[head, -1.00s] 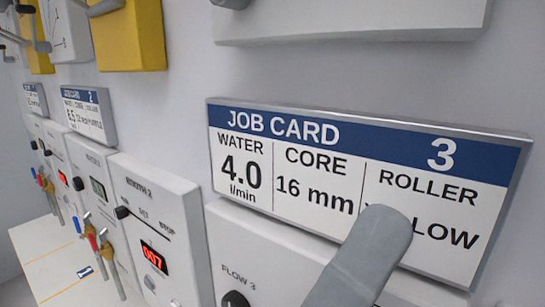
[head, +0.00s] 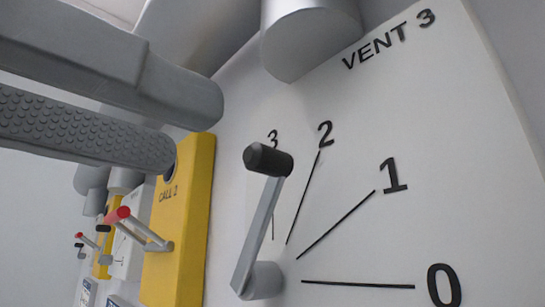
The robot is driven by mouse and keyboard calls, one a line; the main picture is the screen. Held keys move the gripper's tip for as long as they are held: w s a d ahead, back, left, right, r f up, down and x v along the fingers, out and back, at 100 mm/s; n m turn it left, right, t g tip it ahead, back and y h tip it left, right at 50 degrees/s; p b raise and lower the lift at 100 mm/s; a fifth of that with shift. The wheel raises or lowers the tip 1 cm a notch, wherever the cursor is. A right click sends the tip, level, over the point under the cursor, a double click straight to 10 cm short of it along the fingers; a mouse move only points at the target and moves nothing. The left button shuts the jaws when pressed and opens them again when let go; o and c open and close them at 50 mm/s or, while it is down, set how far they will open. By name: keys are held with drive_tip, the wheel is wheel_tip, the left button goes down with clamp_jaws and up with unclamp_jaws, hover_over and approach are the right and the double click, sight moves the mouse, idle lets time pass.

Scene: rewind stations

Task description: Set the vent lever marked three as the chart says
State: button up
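The vent lever (head: 262,222) is a grey crank arm with a black knob, on a white panel (head: 470,150) lettered VENT 3. Its hub sits at the lower left of the dial and the arm points up, leaning slightly right. The dial marks run from 0 at lower right through 1 and 2 to 3 at the top. The knob shows just below the 3; the lever stands off the panel, so its exact setting is hard to judge. My gripper (head: 197,135) is left of the knob, its two grey fingers apart and empty, one with a studded pad. No chart is in view.
A yellow box (head: 185,225) labelled CALL 2, with a red-knobbed lever (head: 135,225), is on the wall to the left. More levers and boxes recede beyond it. A grey cylinder (head: 310,40) juts out above the dial. The space right of the lever is clear.

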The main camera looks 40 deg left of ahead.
sight(247, 153)
drive_tip(key=w, duration=0.2)
drive_tip(key=w+p, duration=0.1)
drive_tip(key=w, duration=0.1)
drive_tip(key=w+p, duration=0.1)
drive_tip(key=w, duration=0.1)
drive_tip(key=shift+d+r, duration=0.2)
drive_tip(key=shift+r, duration=0.05)
drive_tip(key=shift+w+f, duration=0.15)
drive_tip(key=shift+w, duration=0.7)
drive_tip(key=shift+c, duration=0.5)
clamp_jaws()
drive_tip(key=shift+d+f, duration=0.1)
